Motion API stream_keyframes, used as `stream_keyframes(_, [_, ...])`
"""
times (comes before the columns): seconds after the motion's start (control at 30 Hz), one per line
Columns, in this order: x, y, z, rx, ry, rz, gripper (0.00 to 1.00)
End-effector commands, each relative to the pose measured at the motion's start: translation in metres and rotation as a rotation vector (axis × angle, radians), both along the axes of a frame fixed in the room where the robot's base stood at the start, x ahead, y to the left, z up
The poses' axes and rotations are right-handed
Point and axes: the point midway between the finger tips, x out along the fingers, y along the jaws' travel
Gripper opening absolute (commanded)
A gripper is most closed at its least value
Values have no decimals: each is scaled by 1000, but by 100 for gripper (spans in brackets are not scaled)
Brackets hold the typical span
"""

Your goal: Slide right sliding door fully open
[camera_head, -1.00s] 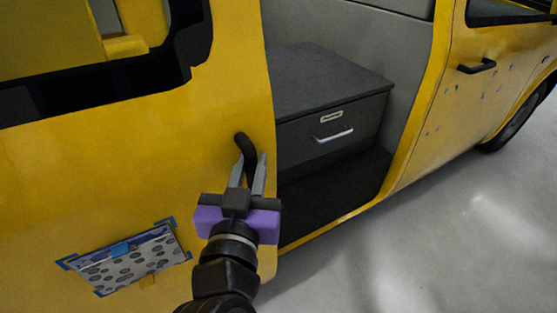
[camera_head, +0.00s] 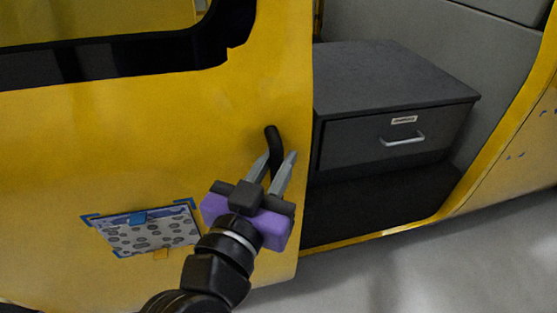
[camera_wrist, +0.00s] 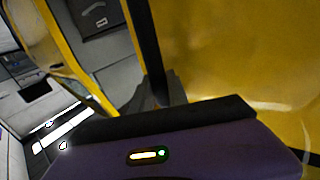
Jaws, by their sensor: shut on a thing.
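The yellow sliding door (camera_head: 150,130) of the van fills the left of the head view, with the doorway open to its right. Its black curved handle (camera_head: 273,145) stands near the door's right edge. My gripper (camera_head: 275,172) is at the lower part of this handle, with a grey finger on each side, shut on it. The wrist view shows the dark handle (camera_wrist: 148,50) running down between the fingers (camera_wrist: 155,95), beside the yellow door panel (camera_wrist: 230,50). The exact contact is partly hidden by the gripper body.
Inside the doorway is a grey drawer cabinet (camera_head: 385,90) with a silver pull. A yellow sill (camera_head: 400,228) edges the doorway's bottom. A patterned sheet with blue tape corners (camera_head: 148,230) is on the door. Grey floor (camera_head: 430,275) is clear at lower right.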

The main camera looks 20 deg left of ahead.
Motion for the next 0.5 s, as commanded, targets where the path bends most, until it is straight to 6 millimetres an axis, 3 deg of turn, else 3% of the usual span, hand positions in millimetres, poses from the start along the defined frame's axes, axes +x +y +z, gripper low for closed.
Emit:
stream_keyframes(0.07, [-5,8,-1,-1,1,23,0])
stream_keyframes(0.1, [-6,9,-1,-1,1,23,26])
stream_keyframes(0.13, [-6,9,-1,-1,1,23,29])
stream_keyframes(0.5, [-3,5,-1,-1,1,13,29])
